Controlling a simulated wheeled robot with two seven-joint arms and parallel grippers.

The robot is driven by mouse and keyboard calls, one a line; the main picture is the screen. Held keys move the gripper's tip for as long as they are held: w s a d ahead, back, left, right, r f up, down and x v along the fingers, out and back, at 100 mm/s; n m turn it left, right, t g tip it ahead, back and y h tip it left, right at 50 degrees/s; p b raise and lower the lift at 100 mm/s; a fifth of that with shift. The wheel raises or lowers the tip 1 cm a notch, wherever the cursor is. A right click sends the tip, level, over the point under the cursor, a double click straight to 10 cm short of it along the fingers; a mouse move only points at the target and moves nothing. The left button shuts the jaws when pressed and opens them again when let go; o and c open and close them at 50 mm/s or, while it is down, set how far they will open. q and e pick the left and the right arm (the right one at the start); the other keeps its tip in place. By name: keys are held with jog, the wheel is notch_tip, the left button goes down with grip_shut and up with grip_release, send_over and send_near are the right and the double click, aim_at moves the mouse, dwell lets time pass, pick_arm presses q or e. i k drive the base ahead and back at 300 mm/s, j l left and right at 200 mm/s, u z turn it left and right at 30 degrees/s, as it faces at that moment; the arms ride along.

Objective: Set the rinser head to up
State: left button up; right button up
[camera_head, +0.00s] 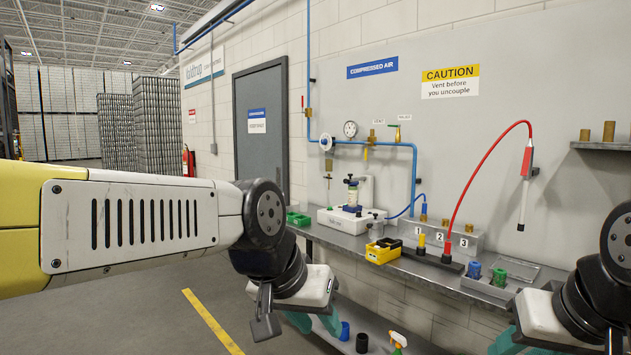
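No part is clearly marked as the rinser head, so I cannot tell which piece it is or how it is set. My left gripper (315,324) is in front of and below the bench edge. Its two teal fingers show apart, with nothing seen between them. My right gripper (508,343) is at the lower right, partly cut off by the frame, and its fingertips are hidden. Both grippers look clear of the white unit.
The grey bench (400,266) carries a yellow box (382,251), a numbered block (440,240) and a tray (487,288) with blue and green cups. A red hose (486,160) holds a wand (526,185). A blue pipe (413,180) runs along the wall. Free floor lies left.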

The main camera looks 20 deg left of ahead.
aim_at(350, 181)
jog(key=u, duration=0.35)
jog(key=i+j+z, duration=0.15)
jog(key=i+j, duration=0.15)
jog(key=i, duration=0.5)
jog(key=i+j+z, duration=0.15)
jog(key=i+j, duration=0.3)
jog(key=i, duration=0.35)
jog(key=i+j+z, duration=0.2)
jog(key=i+j, duration=0.3)
jog(key=i, duration=0.25)
jog(key=i+j+z, duration=0.15)
jog(key=i+j, duration=0.45)
jog(key=i, duration=0.15)
